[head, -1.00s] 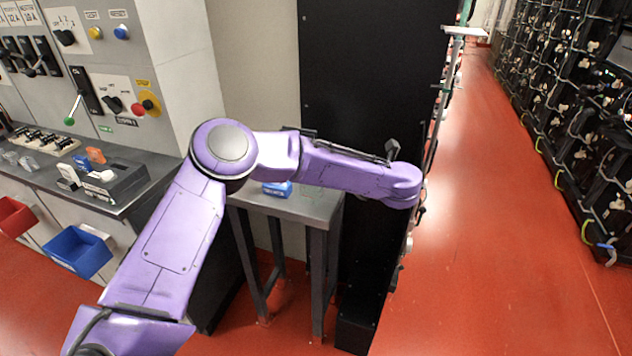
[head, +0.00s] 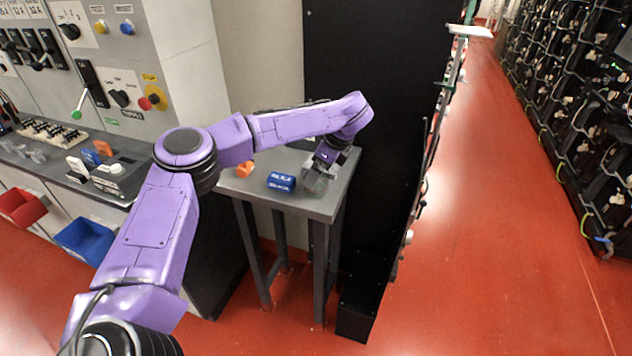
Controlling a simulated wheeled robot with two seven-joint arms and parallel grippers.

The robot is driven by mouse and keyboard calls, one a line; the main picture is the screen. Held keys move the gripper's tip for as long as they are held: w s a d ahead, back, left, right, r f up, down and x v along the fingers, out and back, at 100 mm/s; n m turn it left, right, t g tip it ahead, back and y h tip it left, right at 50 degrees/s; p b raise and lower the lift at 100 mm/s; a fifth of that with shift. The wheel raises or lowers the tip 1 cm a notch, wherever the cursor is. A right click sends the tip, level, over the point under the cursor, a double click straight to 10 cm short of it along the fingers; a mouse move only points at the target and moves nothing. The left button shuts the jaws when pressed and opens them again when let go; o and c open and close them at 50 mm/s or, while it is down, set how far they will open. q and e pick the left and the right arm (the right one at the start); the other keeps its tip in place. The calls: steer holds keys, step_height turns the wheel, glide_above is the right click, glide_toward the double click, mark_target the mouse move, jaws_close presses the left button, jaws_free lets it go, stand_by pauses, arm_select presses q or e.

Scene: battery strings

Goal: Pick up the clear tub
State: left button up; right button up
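The clear tub (head: 316,183) shows as a faint, see-through grey shape near the right end of the small grey table (head: 305,203). My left gripper (head: 319,174) points down right at the tub and covers part of it. The fingers are small and dark against the tub, so I cannot tell whether they are apart or closed on it. My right gripper is out of view.
A tall black cabinet (head: 385,110) rises close behind and right. A grey control panel (head: 120,60) and counter are at left. Red floor (head: 480,230) is clear at right.

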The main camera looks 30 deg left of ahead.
arm_select(q)
steer(key=shift+f, duration=0.1)
steer(key=c, duration=1.4)
